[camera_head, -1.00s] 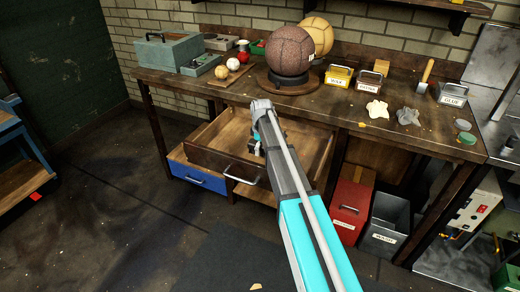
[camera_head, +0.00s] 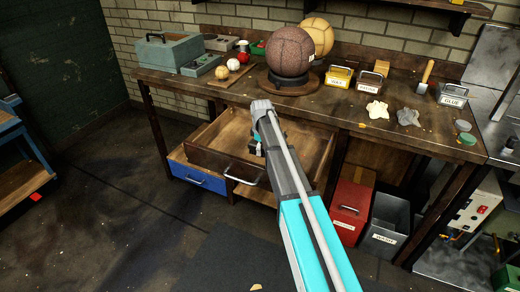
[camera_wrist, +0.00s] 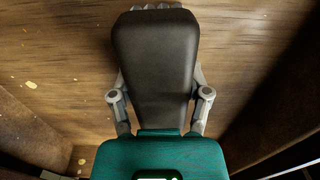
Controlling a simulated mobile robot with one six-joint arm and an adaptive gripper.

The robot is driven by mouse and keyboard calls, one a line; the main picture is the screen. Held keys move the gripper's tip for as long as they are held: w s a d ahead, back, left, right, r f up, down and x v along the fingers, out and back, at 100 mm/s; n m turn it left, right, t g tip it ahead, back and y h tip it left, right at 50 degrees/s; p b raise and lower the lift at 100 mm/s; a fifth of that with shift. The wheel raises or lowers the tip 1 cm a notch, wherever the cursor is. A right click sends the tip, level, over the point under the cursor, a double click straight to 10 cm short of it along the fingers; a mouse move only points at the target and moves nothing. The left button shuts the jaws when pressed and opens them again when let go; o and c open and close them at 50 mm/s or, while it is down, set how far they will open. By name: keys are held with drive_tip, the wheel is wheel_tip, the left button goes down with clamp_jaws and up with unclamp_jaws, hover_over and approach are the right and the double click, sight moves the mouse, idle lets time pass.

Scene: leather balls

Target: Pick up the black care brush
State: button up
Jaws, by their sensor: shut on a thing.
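The black care brush (camera_wrist: 155,60) fills the middle of the wrist view, with its smooth dark back facing the camera and a paler, ridged edge at the top. My gripper (camera_wrist: 158,98) has one grey finger on each side of the brush and is shut on it. Its teal body covers the near end of the brush. In the head view my arm reaches down over the open wooden drawer (camera_head: 222,165). The arm hides most of my gripper there, and the brush cannot be made out. Whether the brush touches the drawer floor, I cannot tell.
The workbench (camera_head: 215,95) stands above the drawer, with a dark leather ball (camera_head: 288,52) on a round stand. A red bin (camera_head: 350,205) and a grey bin (camera_head: 385,225) stand on the right.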

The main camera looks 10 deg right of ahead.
drive_tip(key=shift+r, duration=0.15)
wheel_tip(320, 180, up, 2)
drive_tip(key=shift+r+p, duration=0.1)
drive_tip(key=shift+p, duration=1.05)
drive_tip(key=s+d+r+p, duration=0.1)
drive_tip(key=s+r+p, duration=0.9)
drive_tip(key=s, duration=0.4)
drive_tip(key=shift+d+r+p, duration=0.15)
drive_tip(key=shift+r+p, duration=0.1)
drive_tip(key=shift+p, duration=0.05)
drive_tip(key=o, duration=0.7)
drive_tip(key=c, duration=0.4)
drive_tip(key=shift+c, duration=0.5)
